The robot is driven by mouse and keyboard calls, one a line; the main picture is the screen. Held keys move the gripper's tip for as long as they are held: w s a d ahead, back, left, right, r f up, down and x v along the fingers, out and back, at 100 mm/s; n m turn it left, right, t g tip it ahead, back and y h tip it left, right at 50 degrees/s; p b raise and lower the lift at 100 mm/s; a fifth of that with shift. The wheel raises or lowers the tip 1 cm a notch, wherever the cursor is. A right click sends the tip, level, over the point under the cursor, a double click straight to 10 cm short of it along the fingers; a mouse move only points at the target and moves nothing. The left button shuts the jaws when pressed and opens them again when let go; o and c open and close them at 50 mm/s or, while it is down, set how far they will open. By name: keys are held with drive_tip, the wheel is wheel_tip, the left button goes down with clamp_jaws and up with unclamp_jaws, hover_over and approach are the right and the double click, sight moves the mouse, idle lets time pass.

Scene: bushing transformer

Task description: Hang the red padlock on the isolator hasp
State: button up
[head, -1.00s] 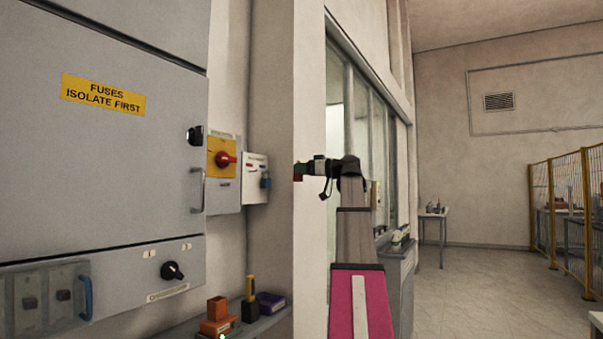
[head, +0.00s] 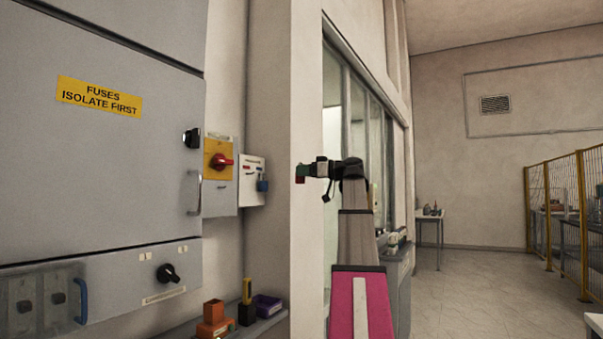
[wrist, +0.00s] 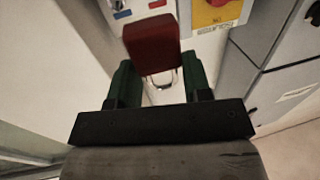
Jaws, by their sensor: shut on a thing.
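The red padlock (wrist: 152,48) is held between the green fingers of my gripper (wrist: 158,85), with its pale shackle (wrist: 164,80) showing between them in the wrist view. In the head view my gripper (head: 303,170) is out in front of the pale wall column, with a bit of the red padlock (head: 300,180) at its tip. The isolator (head: 220,160) has a red rotary handle on a yellow plate, on a grey box left of my gripper. It shows upside down in the wrist view (wrist: 216,12). I cannot make out the hasp clearly.
A white panel (head: 251,172) with red and blue marks and a blue padlock (head: 262,185) hangs beside the isolator. A grey cabinet (head: 90,170) fills the left. A shelf (head: 270,325) below holds several small coloured items. The floor at right is open.

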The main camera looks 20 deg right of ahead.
drive_tip(key=shift+s+a+v, duration=0.1)
drive_tip(key=shift+v, duration=0.7)
drive_tip(key=shift+s+a+v, duration=0.1)
drive_tip(key=shift+s+v, duration=0.05)
drive_tip(key=shift+v, duration=0.6)
drive_tip(key=shift+s+a+v, duration=0.1)
drive_tip(key=shift+a+v, duration=0.05)
drive_tip(key=shift+v, duration=0.65)
